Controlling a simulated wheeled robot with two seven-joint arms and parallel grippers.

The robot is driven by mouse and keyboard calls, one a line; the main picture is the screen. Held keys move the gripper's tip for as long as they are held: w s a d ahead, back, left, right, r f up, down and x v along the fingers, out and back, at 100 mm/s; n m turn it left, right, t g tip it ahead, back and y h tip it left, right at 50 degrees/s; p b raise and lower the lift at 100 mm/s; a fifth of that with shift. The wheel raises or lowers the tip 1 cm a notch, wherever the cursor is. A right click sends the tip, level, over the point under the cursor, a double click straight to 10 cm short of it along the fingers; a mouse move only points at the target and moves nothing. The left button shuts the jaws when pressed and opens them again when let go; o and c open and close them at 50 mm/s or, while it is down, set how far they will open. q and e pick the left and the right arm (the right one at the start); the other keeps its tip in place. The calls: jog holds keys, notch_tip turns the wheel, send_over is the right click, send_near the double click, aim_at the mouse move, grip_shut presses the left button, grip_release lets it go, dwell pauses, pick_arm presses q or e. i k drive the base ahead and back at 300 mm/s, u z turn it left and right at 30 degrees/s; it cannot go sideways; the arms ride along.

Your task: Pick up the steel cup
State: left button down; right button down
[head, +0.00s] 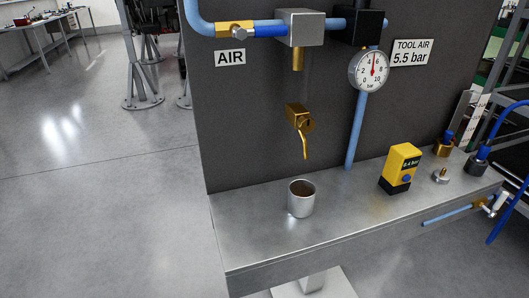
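The steel cup (301,201) stands upright on the metal shelf (260,240), near its left end. It is a plain grey cylinder, open at the top, with a dark inside. It stands apart from the other things on the shelf, below a brass tap (301,122) on the dark panel. Neither of my grippers shows in the head view.
A yellow device (401,167) stands right of the cup, with a small metal knob (440,176) and brass and blue fittings (445,146) beyond. Blue pipes and a round gauge (369,70) are on the panel (240,130). The shelf around the cup is clear.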

aim_at(301, 199)
jog(key=u, duration=2.35)
jog(key=i, duration=1.65)
jog(key=z, duration=3.75)
